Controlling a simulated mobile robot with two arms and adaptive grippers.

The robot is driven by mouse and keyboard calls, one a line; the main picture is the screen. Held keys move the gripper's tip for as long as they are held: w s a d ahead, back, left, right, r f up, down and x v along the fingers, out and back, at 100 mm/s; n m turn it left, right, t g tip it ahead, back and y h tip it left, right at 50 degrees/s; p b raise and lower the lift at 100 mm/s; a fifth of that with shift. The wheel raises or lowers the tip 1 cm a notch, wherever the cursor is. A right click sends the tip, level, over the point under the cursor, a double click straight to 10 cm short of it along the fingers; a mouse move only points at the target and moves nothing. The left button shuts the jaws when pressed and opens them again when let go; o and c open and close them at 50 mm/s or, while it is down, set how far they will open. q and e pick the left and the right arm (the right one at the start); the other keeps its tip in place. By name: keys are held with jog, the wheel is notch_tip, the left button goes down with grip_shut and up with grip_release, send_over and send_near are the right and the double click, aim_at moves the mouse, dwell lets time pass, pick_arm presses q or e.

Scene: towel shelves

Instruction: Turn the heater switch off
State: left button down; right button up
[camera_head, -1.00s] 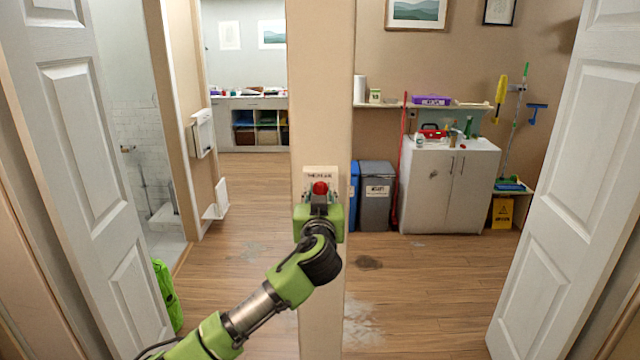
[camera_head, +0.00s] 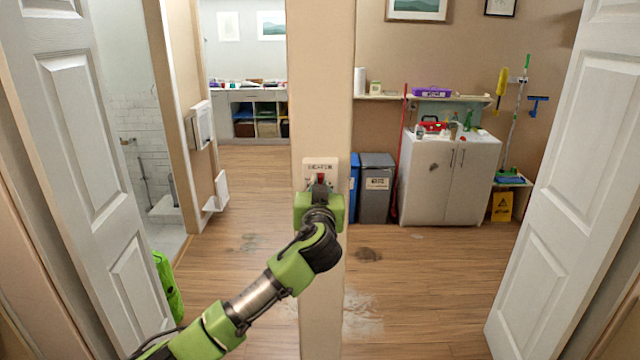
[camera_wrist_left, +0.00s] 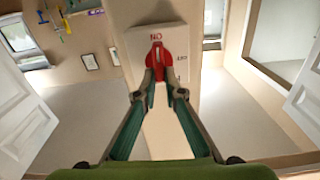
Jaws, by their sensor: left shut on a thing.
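The heater switch is a pale plate (camera_head: 320,163) on the front of the post, with a red knob (camera_head: 321,179) partly hidden behind my gripper. My left gripper (camera_head: 320,188) reaches up to it from the lower left. In the left wrist view, the plate (camera_wrist_left: 137,46) carries red lettering beside the red knob (camera_wrist_left: 158,50). The left fingertips (camera_wrist_left: 161,78) are shut on the knob, one on each side of its near end. The small lettering is hard to read. My right gripper is in neither view.
The beige post (camera_head: 318,90) stands between two open white doors, left (camera_head: 85,150) and right (camera_head: 570,170). Behind it are grey and blue bins (camera_head: 376,200) and a white cabinet (camera_head: 440,185). A green bag (camera_head: 168,285) lies by the left door. The wooden floor beyond is mostly clear.

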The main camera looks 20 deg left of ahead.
pick_arm(q)
jog(key=shift+d+f+m+b, duration=0.2)
jog(key=shift+m+b, duration=0.4)
jog(key=shift+m, duration=0.4)
jog(key=shift+w+d+f+m+p, duration=0.1)
jog(key=shift+d+f+m+p, duration=0.15)
jog(key=shift+m, duration=2.3)
jog(key=shift+w+d+f+m+p, duration=0.1)
jog(key=shift+f+m+p, duration=0.15)
jog(key=shift+m, duration=2.25)
jog(key=shift+d+f+m+p, duration=0.15)
jog(key=shift+m+p, duration=0.2)
jog(key=shift+m, duration=2.2)
jog(key=c, duration=2.1)
grip_release()
jog(key=shift+c, duration=0.2)
jog(key=shift+s, duration=0.1)
